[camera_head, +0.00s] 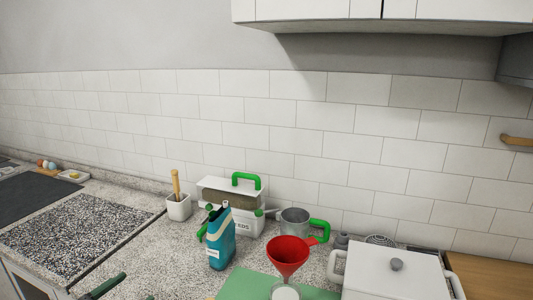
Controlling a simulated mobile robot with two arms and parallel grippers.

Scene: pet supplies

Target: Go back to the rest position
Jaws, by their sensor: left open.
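My left gripper (136,286) shows only in part at the bottom edge of the head view, left of the middle. Its dark green fingers are apart, with nothing seen between them. It is in front of the speckled counter (180,245), apart from the teal bottle. The rest of my left arm is cut off by the frame. My right gripper is not in view.
A teal bottle (221,246) stands before a lidded bin with a green handle (246,180). A red funnel (288,252), metal cup (294,219) and white lidded box (395,272) stand to the right. A white pot (178,207) holds a wooden-handled tool. Cupboards (330,10) hang above.

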